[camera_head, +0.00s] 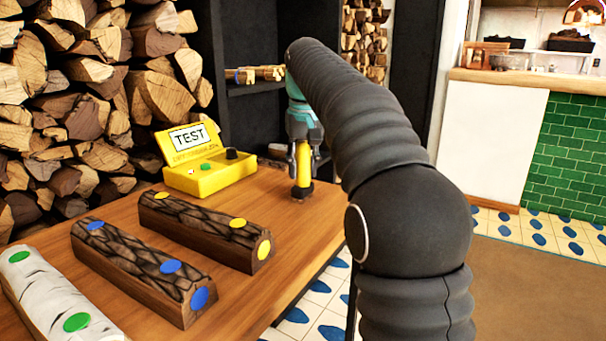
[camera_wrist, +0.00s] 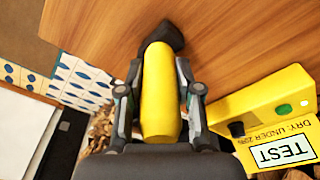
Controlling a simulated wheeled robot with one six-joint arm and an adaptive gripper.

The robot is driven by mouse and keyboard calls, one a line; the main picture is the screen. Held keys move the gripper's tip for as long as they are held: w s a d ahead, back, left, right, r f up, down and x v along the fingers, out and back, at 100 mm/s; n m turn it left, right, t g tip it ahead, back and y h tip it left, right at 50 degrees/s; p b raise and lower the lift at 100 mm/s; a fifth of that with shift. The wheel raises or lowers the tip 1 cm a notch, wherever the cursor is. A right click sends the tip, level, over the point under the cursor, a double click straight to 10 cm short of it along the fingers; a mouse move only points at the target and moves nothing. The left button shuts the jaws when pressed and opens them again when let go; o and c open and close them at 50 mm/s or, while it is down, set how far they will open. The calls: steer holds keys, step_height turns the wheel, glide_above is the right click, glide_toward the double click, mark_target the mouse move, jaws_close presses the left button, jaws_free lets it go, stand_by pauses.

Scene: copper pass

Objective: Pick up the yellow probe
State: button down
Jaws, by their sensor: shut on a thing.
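The yellow probe (camera_head: 303,165) stands upright at the far right of the wooden table, with a dark tip at its lower end. My gripper (camera_head: 303,148) is around its upper part, with a finger on each side. In the wrist view the probe (camera_wrist: 158,95) runs between the two fingers of my gripper (camera_wrist: 158,98), which are shut on it. Its dark end (camera_wrist: 161,38) points toward the tabletop. I cannot tell whether the tip touches the table. The top of the probe is hidden by my gripper.
A yellow tester box (camera_head: 207,178) with a TEST lid stands left of the probe. Logs with yellow (camera_head: 200,228), blue (camera_head: 140,268) and green dots (camera_head: 55,300) lie on the table (camera_head: 290,240). Stacked firewood (camera_head: 90,90) and a dark shelf (camera_head: 255,88) are behind.

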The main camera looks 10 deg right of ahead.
mark_target(303, 144)
steer(key=shift+r, duration=0.1)
steer(key=shift+r+p, duration=0.3)
steer(key=shift+r, duration=0.35)
step_height(303, 144, up, 3)
steer(key=shift+w+r+p, duration=0.1)
steer(key=shift+p, duration=0.65)
steer(key=s+d+r+p, duration=0.1)
steer(key=s+d+r, duration=0.5)
steer(key=d, duration=0.4)
steer(key=shift+r, duration=0.15)
steer(key=shift+a, duration=0.1)
